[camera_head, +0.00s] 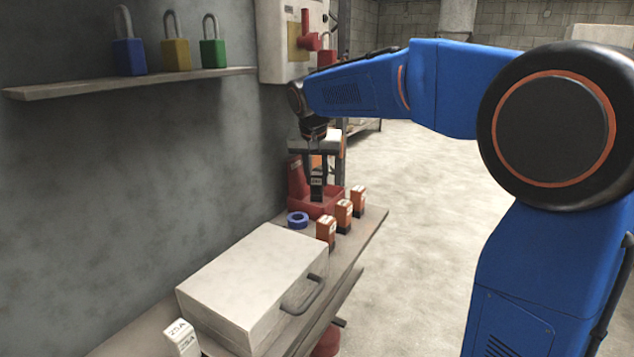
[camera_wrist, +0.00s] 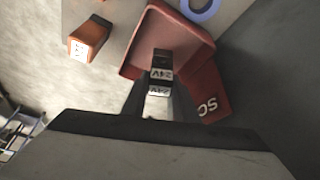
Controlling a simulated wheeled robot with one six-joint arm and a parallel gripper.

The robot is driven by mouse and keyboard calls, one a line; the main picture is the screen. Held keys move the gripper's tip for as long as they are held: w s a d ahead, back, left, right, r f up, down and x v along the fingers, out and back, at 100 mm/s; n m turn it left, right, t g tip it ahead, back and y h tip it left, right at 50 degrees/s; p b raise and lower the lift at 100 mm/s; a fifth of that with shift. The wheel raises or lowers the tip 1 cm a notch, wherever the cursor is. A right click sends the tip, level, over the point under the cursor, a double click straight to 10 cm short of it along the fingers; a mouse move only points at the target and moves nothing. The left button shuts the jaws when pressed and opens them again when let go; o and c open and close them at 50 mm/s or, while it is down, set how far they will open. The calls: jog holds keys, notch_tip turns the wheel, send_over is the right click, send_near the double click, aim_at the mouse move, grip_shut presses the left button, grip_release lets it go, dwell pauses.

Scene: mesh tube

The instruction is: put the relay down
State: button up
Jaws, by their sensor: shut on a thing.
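My gripper (camera_head: 316,174) points down over the red bin (camera_head: 326,206) at the far end of the shelf. It is shut on a dark relay (camera_head: 316,188) with a white label. In the wrist view the relay (camera_wrist: 161,73) shows "24V" markings between the fingers, in front of the bin's red floor (camera_wrist: 145,48). The relay is over or inside the bin; I cannot tell whether its lower end touches the floor.
A blue ring (camera_head: 298,220) lies beside the bin. A grey case (camera_head: 255,280) and a white 25A box (camera_head: 181,337) are nearer. Padlocks (camera_head: 176,50) stand on the wall ledge at left.

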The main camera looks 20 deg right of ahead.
jog(key=shift+s+f, duration=0.1)
jog(key=shift+f, duration=0.65)
jog(key=shift+f, duration=0.1)
jog(key=o, duration=1.1)
jog(key=shift+v, duration=3.85)
jog(key=shift+s, duration=0.15)
